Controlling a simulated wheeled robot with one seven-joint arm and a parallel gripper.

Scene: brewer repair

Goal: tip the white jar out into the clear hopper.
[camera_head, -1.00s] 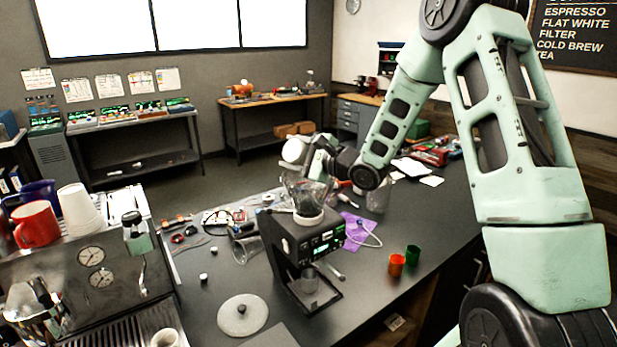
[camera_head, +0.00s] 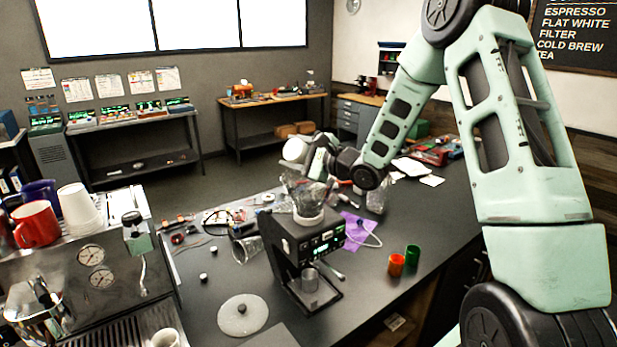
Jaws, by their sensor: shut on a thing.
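The white jar (camera_head: 295,149) is tilted in the air above the clear hopper, held by my gripper (camera_head: 312,154). My gripper is shut on the jar, and its fingers are partly hidden by the jar and the wrist. The clear hopper (camera_head: 306,192) sits on top of the black brewer (camera_head: 300,242), upright on the counter. I cannot tell whether anything is leaving the jar or how full the hopper is.
A round pale disc (camera_head: 243,315) lies front left. A steel espresso machine (camera_head: 85,270) fills the left.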

